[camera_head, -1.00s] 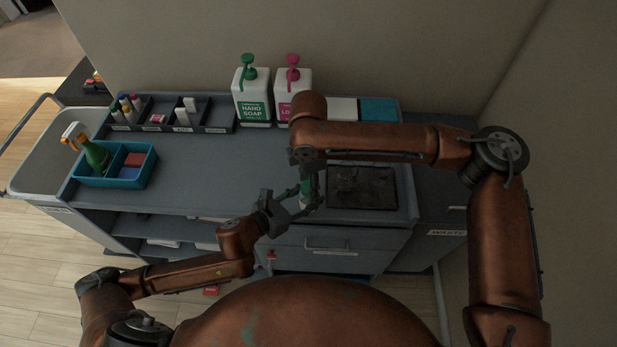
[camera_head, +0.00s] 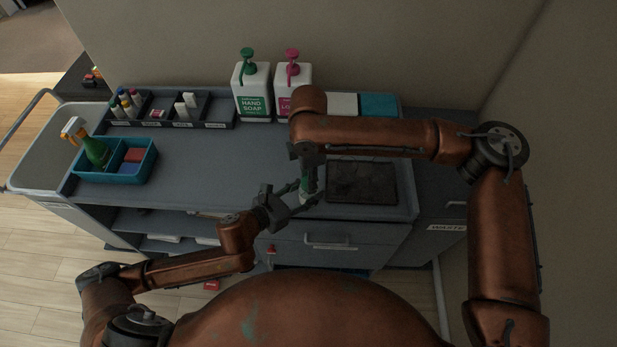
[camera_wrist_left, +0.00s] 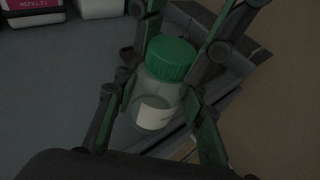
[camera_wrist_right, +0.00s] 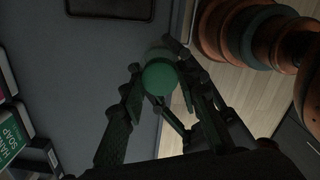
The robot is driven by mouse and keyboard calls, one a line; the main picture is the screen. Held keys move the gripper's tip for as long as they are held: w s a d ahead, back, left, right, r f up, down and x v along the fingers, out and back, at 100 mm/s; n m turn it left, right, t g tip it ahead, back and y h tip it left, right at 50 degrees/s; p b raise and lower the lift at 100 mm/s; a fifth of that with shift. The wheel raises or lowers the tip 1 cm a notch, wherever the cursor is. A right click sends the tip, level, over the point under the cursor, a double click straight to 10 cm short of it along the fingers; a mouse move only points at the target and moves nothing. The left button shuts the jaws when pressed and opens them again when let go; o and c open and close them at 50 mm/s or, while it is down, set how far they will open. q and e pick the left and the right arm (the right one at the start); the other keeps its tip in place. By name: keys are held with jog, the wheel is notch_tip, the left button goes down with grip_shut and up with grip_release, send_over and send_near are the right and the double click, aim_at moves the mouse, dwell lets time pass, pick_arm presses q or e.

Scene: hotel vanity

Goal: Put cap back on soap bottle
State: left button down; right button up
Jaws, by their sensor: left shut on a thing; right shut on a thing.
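The small clear soap bottle (camera_wrist_left: 153,104) with a white label stands between the fingers of my left gripper (camera_head: 301,199) in the left wrist view. The green cap (camera_wrist_left: 172,56) sits at the top of the bottle, on its mouth. I cannot tell whether it is screwed down. My right gripper (camera_head: 307,182) comes from above, with its fingers on either side of the cap. From above, the green cap (camera_wrist_right: 159,77) shows between the right fingers and hides most of the bottle. In the head view the bottle is small and partly covered by both grippers.
A dark square mat (camera_head: 361,182) lies just right of the grippers. Hand soap (camera_head: 252,92) and a pink-pump bottle (camera_head: 292,77) stand at the back. A divided tray (camera_head: 216,125) and a teal caddy (camera_head: 149,174) are at left. The counter's middle is clear.

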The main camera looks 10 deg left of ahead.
jog(key=o, duration=1.4)
jog(key=shift+c, duration=0.2)
jog(key=shift+r, duration=0.1)
notch_tip(320, 180, up, 12)
jog(key=shift+w+a+f, duration=0.1)
jog(key=shift+f, duration=0.1)
